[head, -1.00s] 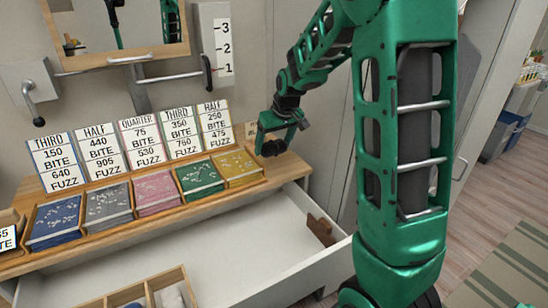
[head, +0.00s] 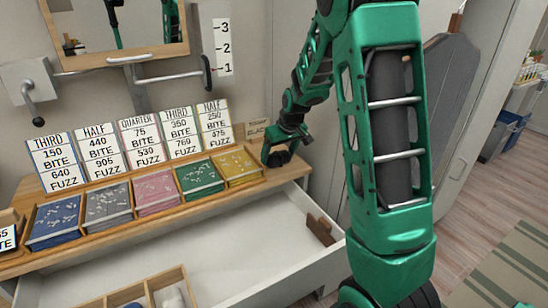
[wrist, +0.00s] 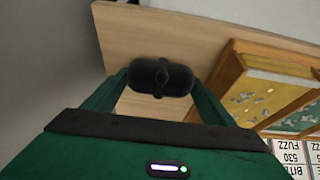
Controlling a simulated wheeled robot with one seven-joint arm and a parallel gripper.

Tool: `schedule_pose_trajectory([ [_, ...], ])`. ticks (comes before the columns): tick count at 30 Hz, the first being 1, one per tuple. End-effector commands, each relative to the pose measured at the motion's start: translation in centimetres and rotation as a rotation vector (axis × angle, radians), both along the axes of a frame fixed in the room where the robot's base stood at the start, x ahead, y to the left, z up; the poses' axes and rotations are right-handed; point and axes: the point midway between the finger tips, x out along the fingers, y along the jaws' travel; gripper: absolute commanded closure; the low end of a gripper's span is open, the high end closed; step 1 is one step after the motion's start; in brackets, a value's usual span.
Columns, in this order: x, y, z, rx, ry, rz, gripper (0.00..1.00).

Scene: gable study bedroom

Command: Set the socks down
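My gripper (head: 278,158) is over the right end of the wooden counter, just right of the yellow stack. In the head view, a divided wooden box (head: 112,300) stands in the open drawer at the bottom edge. It holds pale, soft-looking bundles (head: 170,297) that may be socks; the frame edge cuts them off, so I cannot be sure.
The counter (head: 262,184) bears a row of trays with blue, grey, pink, green and yellow (head: 237,167) stacks, with number cards behind. The white drawer (head: 220,255) below is pulled out, its right half mostly bare. A grey ironing-board-like panel (head: 450,90) stands at the right.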

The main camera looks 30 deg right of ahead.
Motion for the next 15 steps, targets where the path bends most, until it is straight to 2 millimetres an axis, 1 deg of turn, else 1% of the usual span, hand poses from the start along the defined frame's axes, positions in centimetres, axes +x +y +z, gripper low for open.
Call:
schedule_pose_trajectory([
  [1, -0.02, 0.00, -0.04, 0.000, 0.001, 0.000, 0.13],
  [2, -0.02, -0.01, -0.04, 0.000, 0.001, 0.000, 0.06],
  [3, -0.02, -0.01, -0.03, 0.000, 0.001, 0.000, 0.04],
  [11, -0.02, -0.07, 0.03, 0.000, 0.000, -0.001, 0.04],
  [15, -0.22, -0.09, 0.82, -0.001, -0.002, -0.001, 0.04],
])
